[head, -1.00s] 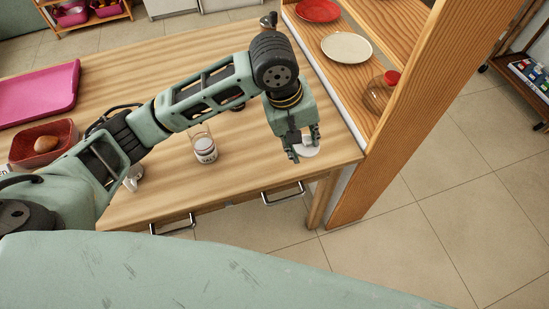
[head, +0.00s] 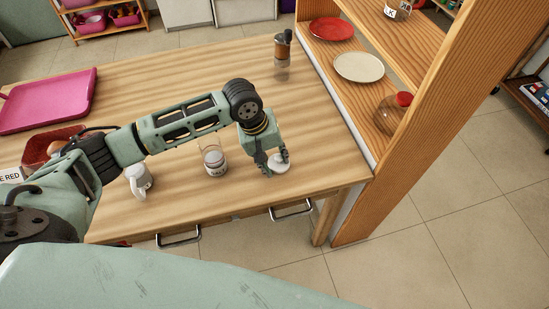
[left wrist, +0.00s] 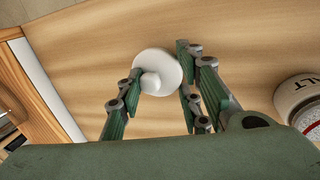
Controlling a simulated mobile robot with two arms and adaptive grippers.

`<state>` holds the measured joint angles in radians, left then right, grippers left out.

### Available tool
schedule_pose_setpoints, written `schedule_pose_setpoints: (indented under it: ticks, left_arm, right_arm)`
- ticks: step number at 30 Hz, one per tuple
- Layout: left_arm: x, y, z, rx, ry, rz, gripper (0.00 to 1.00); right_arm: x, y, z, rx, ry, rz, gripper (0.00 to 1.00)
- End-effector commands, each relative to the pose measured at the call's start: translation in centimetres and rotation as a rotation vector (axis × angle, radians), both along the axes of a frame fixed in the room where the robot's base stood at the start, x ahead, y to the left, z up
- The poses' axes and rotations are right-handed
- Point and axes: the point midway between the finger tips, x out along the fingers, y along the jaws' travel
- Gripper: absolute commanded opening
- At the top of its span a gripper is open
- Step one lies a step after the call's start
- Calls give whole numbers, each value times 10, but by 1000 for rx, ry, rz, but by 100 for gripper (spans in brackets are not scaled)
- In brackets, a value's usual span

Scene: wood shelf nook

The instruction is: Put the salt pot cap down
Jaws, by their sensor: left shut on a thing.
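The salt pot cap (head: 282,166) is a white round lid with a knob. In the left wrist view the cap (left wrist: 160,68) sits between my left gripper's fingers (left wrist: 160,90). My left gripper (head: 275,165) is shut on it, low at the table's right part; I cannot tell whether the cap touches the wood. The salt pot (head: 214,163), a clear jar with a label and no cap on it, stands on the table left of the gripper. Part of it shows at the right edge of the left wrist view (left wrist: 298,98). My right gripper is not in view.
The wooden table (head: 310,140) is bare around the cap. A pepper-mill-like bottle (head: 282,55) stands at the back. A shelf with a red plate (head: 331,29) and cream plate (head: 359,67) borders the right. A pink tray (head: 45,100) lies left.

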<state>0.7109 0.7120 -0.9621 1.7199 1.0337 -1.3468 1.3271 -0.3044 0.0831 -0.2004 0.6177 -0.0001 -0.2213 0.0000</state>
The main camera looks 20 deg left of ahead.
Motion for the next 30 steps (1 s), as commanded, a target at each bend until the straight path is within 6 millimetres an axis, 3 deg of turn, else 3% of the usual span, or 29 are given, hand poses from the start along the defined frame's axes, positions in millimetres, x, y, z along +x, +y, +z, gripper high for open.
schedule_pose_setpoints:
  ticks: [25,26,30]
  left_arm:
    - [0,0,-20,0,-1,0,18]
    - [0,0,-20,0,0,0,35]
    - [-1,0,-21,0,1,0,47]
  right_arm:
    - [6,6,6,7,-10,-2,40]
    - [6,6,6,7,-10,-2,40]
    - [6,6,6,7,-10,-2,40]
